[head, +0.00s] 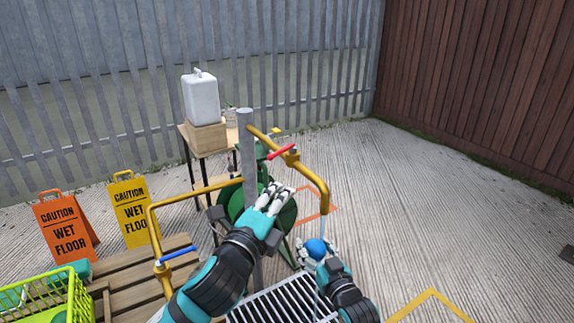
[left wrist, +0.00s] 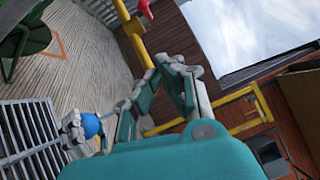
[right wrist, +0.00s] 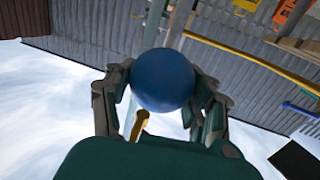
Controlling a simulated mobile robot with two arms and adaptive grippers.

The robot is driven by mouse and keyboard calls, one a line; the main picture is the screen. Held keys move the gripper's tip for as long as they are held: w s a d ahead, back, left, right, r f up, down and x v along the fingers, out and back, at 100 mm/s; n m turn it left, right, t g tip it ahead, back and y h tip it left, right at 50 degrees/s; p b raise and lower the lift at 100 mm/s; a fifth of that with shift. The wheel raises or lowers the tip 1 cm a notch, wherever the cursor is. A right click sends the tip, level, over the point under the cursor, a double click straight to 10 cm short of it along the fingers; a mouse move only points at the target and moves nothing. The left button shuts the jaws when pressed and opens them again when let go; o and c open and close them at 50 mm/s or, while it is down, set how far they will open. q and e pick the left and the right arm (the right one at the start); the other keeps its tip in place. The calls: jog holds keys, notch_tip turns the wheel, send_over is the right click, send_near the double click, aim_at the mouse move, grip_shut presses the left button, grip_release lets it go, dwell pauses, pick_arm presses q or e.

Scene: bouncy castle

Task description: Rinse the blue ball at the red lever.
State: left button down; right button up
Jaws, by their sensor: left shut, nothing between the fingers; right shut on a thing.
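The blue ball (head: 315,248) is under the spout end of the right yellow pipe (head: 322,195), above a floor grate. My right gripper (head: 314,256) is shut on it; the right wrist view shows the ball (right wrist: 163,79) between both fingers. A thin pale streak, which looks like running water, runs from the spout to the ball. The red lever (head: 281,152) sits on top of that pipe, and also shows in the left wrist view (left wrist: 145,9). My left gripper (head: 272,194) is shut and empty, below the lever and apart from it.
A grey post (head: 246,130) and a green hose reel (head: 284,216) stand behind my left gripper. A blue lever (head: 179,252) is on the left yellow pipe. The metal grate (head: 283,303) lies below. Wet-floor signs (head: 131,208) and a yellow-green crate (head: 72,292) are left.

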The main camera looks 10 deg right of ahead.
aim_at(282, 151)
jog(key=shift+a, duration=0.1)
pick_arm(q)
jog(key=w+d, duration=0.1)
jog(key=w, duration=0.2)
jog(key=w+d, duration=0.1)
jog(key=w, duration=0.3)
jog(key=w+d, duration=0.1)
jog(key=w, duration=0.2)
jog(key=shift+w+d+r, duration=0.3)
jog(key=shift+w, duration=0.1)
